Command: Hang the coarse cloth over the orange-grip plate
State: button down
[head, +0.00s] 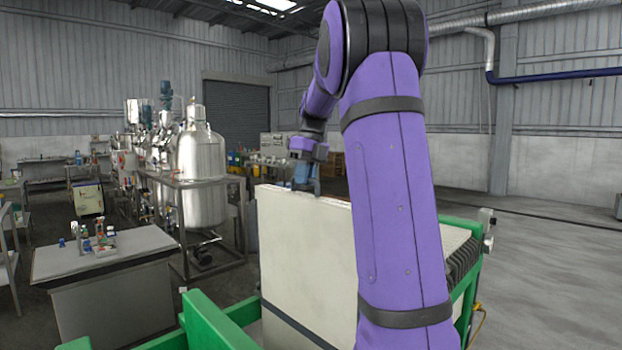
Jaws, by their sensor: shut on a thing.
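My gripper (306,184) is small in the head view, pointing down at the top edge of a large cream panel (305,255). Its jaws are shut, and what they grip appears to be the coarse cloth at that edge, though the fingertips are too small to see clearly. The panel stands upright across the green frame. I cannot tell how much of its pale face is cloth and how much is plate. No orange grip can be made out. My purple arm hides the panel's right part.
The green frame (215,318) runs along the front, with a stack of dark-edged plates (464,262) at the right. A grey bench (105,255) with small bottles stands at left. Steel tanks (200,165) stand behind it. The floor at right is clear.

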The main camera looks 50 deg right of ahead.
send_over(290, 263)
jog(key=w+d, duration=0.2)
jog(key=shift+w+d, duration=0.1)
jog(key=shift+w, duration=0.1)
jog(key=shift+s+d+f+x, duration=0.15)
jog(key=shift+d+x, duration=0.8)
jog(key=shift+x, duration=3.25)
jog(key=shift+s+d+f+x, duration=0.2)
jog(key=shift+d+x, duration=0.75)
jog(key=shift+x, duration=3.3)
jog(key=shift+w+d+f+x, duration=0.2)
jog(key=shift+d+x, duration=0.75)
jog(key=shift+x, duration=3.25)
jog(key=shift+s+d+f, duration=0.15)
jog(key=shift+d+f, duration=1)
jog(key=shift+d, duration=0.2)
jog(key=shift+s+d+f, duration=0.15)
jog(key=shift+d+f, duration=1)
jog(key=shift+d, duration=0.25)
jog(key=c, duration=1.1)
grip_release()
jog(key=v, duration=1)
jog(key=shift+r, duration=0.4)
